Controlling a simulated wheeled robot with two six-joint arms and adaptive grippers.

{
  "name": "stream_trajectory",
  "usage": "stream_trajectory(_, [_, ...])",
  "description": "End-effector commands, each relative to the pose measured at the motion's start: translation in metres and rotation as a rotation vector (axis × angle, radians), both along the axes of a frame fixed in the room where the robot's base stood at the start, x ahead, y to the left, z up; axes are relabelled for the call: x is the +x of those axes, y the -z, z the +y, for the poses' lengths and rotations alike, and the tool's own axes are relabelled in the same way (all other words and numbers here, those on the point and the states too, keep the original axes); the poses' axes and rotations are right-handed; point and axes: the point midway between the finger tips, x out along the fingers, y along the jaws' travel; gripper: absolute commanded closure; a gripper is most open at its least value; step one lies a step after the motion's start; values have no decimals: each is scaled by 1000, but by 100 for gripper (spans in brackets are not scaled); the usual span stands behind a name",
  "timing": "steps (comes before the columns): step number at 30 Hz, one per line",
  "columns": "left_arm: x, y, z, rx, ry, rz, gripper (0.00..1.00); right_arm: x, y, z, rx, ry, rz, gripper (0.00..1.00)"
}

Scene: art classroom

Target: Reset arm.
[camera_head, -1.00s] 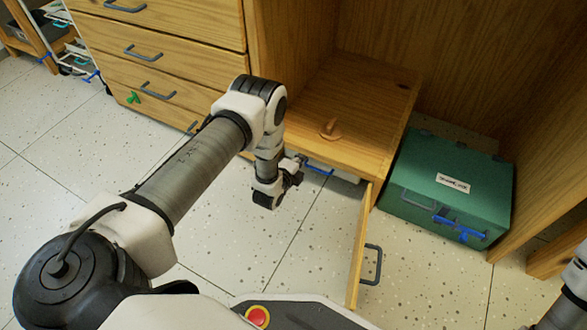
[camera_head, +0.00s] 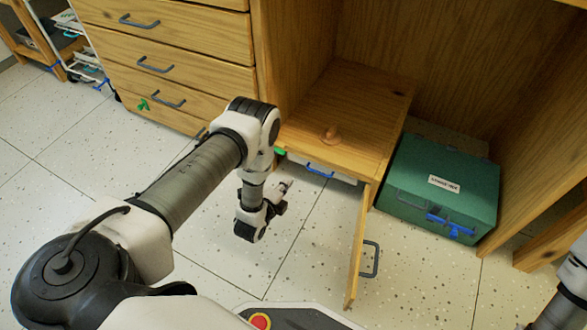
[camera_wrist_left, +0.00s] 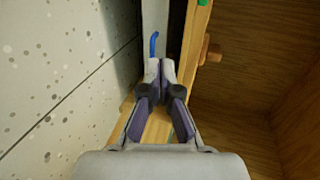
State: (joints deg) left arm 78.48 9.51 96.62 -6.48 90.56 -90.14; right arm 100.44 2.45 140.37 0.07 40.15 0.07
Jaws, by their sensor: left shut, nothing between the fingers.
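My left arm reaches in from the left in the head view. Its gripper (camera_head: 284,188) hangs above the floor, in front of the low wooden cabinet (camera_head: 345,110) and left of its open door (camera_head: 358,250). In the left wrist view the gripper (camera_wrist_left: 160,70) has its fingers together, with nothing between them. My right gripper is out of view; only a piece of the right arm shows at the right edge of the head view.
A white drawer front with a blue handle (camera_head: 320,172) sits under the cabinet top, which bears a wooden knob (camera_head: 331,134). A green box (camera_head: 440,187) stands right of the open door. Wooden drawers (camera_head: 165,60) stand behind. Speckled floor (camera_head: 90,170) is clear at left.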

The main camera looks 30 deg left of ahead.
Motion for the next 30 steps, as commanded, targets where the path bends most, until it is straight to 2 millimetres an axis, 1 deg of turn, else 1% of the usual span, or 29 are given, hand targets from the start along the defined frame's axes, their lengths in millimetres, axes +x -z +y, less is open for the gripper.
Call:
stream_trajectory(1, [-6,-4,0,0,0,1,100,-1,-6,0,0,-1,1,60])
stream_trajectory(5, [-11,-3,0,0,0,-1,100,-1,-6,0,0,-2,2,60])
stream_trajectory(11, [-10,-3,0,0,0,-2,100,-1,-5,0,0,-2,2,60])
stream_trajectory(13, [-5,-11,-1,0,0,-12,100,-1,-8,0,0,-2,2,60])
stream_trajectory(14, [-2,-16,-1,0,1,-19,100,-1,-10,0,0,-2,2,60])
stream_trajectory(17, [17,-46,-6,-2,10,-58,100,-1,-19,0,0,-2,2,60])
stream_trajectory(18, [24,-64,-12,-6,17,-71,100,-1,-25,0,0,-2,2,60])
stream_trajectory(20, [28,-96,-23,-15,28,-62,100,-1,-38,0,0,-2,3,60])
stream_trajectory(21, [21,-115,-33,-46,29,-1,100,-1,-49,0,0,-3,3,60])
stream_trajectory(23, [-1,-122,-45,-156,-4,133,100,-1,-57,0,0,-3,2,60])
stream_trajectory(24, [-21,-124,-51,-250,-48,235,100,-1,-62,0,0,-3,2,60])
stream_trajectory(26, [-54,-122,-58,-386,-139,383,100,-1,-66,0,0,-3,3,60])
stream_trajectory(27, [-78,-120,-61,-469,-212,474,100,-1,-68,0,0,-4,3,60])
stream_trajectory(29, [-114,-118,-64,-577,-333,596,100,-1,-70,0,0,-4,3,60])
stream_trajectory(30, [-137,-118,-65,-641,-420,669,100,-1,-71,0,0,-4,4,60])
